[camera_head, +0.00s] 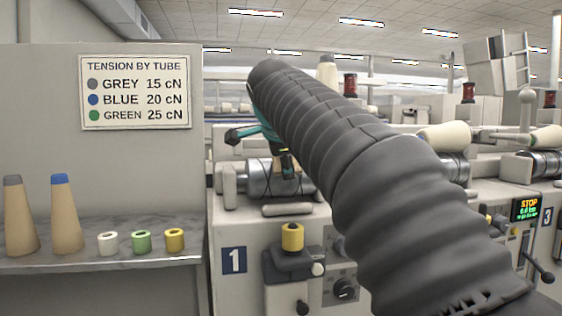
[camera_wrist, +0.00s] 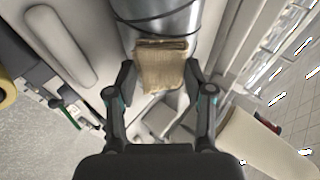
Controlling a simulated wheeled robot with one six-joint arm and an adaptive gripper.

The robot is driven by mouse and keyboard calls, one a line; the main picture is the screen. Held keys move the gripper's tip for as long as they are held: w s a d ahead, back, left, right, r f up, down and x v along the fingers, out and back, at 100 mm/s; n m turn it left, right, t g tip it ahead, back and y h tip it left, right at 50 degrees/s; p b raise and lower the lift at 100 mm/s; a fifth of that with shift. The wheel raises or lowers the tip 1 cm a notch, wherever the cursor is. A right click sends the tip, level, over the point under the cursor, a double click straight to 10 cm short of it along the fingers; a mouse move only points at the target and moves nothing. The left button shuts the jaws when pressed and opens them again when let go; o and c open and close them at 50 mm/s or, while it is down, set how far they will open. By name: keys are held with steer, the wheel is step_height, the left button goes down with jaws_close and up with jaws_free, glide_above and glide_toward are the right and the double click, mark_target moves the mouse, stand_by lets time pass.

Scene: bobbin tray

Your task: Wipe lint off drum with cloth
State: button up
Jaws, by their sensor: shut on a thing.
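A tan folded cloth (camera_wrist: 162,68) sits between the fingertips of my gripper (camera_wrist: 160,82), which is shut on it. The metal drum (camera_wrist: 178,20) lies just beyond the cloth in the wrist view. The cloth's far edge overlaps the drum in the picture; I cannot tell whether they touch. Dark curved lines run across the drum; I cannot tell lint from grooves. In the head view the drum (camera_head: 258,182) is at station 1, with my gripper (camera_head: 287,174) over its right part. My dark sleeved arm hides the area to the right.
A yellow tube (camera_head: 292,238) stands on a holder below the drum. A ledge (camera_head: 120,258) at left holds two tan cones and three small tubes. A tension sign (camera_head: 137,92) hangs above. A cream cone (camera_head: 445,136) is at the neighbouring station. A stop display (camera_head: 525,208) is lit.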

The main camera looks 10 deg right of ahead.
mark_target(300, 171)
steer(key=shift+d, duration=0.65)
steer(key=shift+d, duration=0.15)
steer(key=shift+d, duration=0.7)
steer(key=shift+a, duration=3.6)
steer(key=shift+d, duration=3.65)
steer(key=s+r+p, duration=0.1)
steer(key=s+r, duration=0.3)
steer(key=s, duration=0.1)
steer(key=shift+s+r, duration=0.2)
steer(key=shift+r, duration=0.05)
